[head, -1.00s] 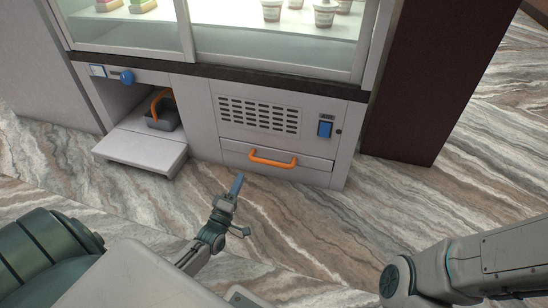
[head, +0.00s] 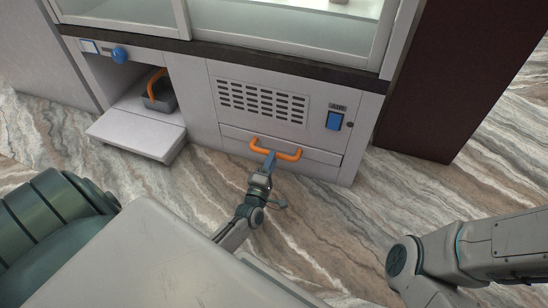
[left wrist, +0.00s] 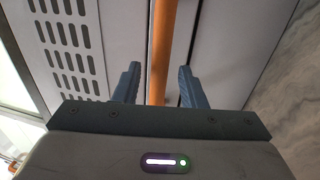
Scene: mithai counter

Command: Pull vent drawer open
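The vent drawer (head: 315,154) is the low front panel below the slotted vent grille (head: 262,101). It looks shut, flush with the cabinet. Its orange handle (head: 288,154) shows at the drawer's upper edge. In the left wrist view the handle (left wrist: 162,50) runs between the two spread blue fingers (left wrist: 160,85), with gaps on both sides. My right gripper is not in view; only part of my right arm shows at the lower right.
A blue switch (head: 334,121) is right of the grille. Marbled floor in front is clear.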

